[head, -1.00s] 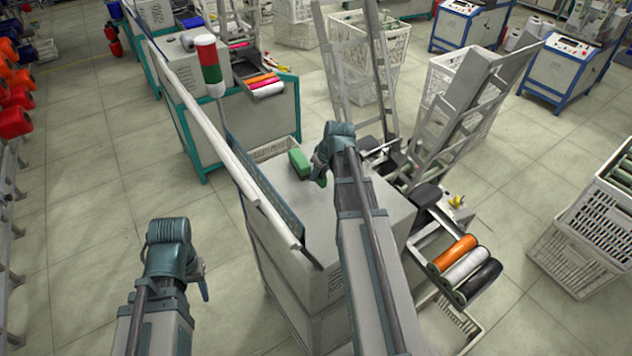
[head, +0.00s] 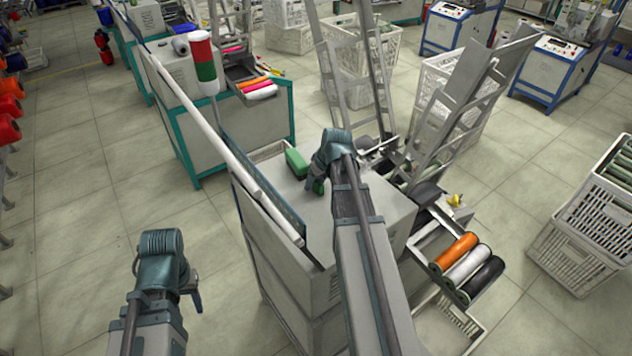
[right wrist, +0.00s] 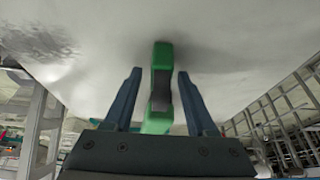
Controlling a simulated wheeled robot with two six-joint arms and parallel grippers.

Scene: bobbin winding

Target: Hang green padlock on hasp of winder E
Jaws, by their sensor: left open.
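A green block-shaped thing (head: 296,162) lies on the grey top of the winder (head: 345,215) in front of me. A smaller green piece (head: 318,187) shows at my right gripper (head: 314,189). In the right wrist view a green body (right wrist: 161,60) with a dark grey part stands between the two blue fingers of my right gripper (right wrist: 158,78). Gaps show on both sides, so the gripper is open around it. I cannot tell which green thing is the padlock. No hasp or winder letter is readable. My left gripper (head: 194,292) is open and empty, over the floor at the left.
A blue-grey panel and white rail (head: 230,160) edge the winder's left side, with a red-green signal lamp (head: 203,62) beyond. Ladder-like frames (head: 470,110) rise at the right. Spools (head: 466,264) and white crates (head: 585,235) stand right.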

